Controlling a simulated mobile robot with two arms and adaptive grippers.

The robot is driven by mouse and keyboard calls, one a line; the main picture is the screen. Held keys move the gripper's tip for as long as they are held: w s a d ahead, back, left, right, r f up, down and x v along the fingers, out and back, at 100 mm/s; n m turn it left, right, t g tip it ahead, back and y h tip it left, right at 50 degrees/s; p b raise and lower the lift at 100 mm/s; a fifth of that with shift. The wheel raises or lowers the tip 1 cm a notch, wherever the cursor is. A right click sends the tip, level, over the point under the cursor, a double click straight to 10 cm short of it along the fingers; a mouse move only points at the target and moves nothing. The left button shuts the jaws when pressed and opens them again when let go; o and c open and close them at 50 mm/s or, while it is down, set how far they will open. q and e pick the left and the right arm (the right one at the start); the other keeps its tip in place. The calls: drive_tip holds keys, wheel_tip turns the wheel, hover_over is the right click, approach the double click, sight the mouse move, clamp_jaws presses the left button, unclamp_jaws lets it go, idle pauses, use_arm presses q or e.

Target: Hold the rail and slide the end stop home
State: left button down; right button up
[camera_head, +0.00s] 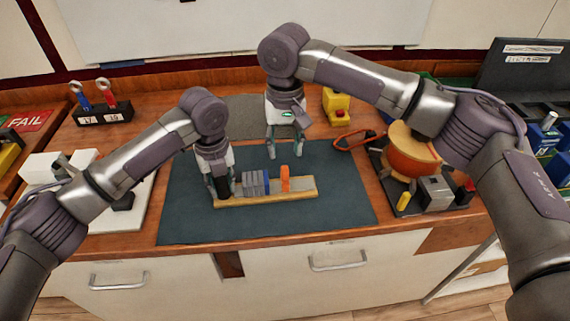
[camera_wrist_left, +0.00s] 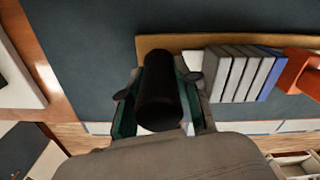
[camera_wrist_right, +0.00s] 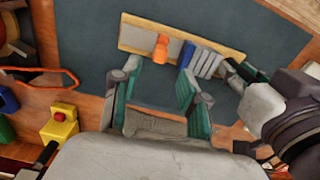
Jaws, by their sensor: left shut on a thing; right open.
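The rail (camera_head: 302,185) is a grey strip on a wooden base, lying on the dark mat. A black upright handle (camera_wrist_left: 158,85) stands at its left end, and my left gripper (camera_head: 221,186) is shut on it. Several grey breakers (camera_head: 250,184) and a blue one (camera_head: 266,182) sit on the rail beside the handle. The orange end stop (camera_head: 285,180) stands on the rail right of the blue piece, with a small gap between. It also shows in the right wrist view (camera_wrist_right: 160,48). My right gripper (camera_head: 284,152) is open and empty, behind the rail and apart from the end stop.
The mat (camera_head: 200,225) is clear in front of the rail. A yellow box with a red button (camera_head: 336,105) and a red-black looped tool (camera_head: 354,140) lie behind and right. A tray with an orange-brown spool (camera_head: 410,155) stands at right, a white board (camera_head: 105,215) at left.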

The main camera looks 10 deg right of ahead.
sight(285, 167)
wheel_tip(285, 167, down, 6)
drive_tip(key=shift+f, duration=0.1)
drive_tip(key=shift+c, duration=0.4)
clamp_jaws()
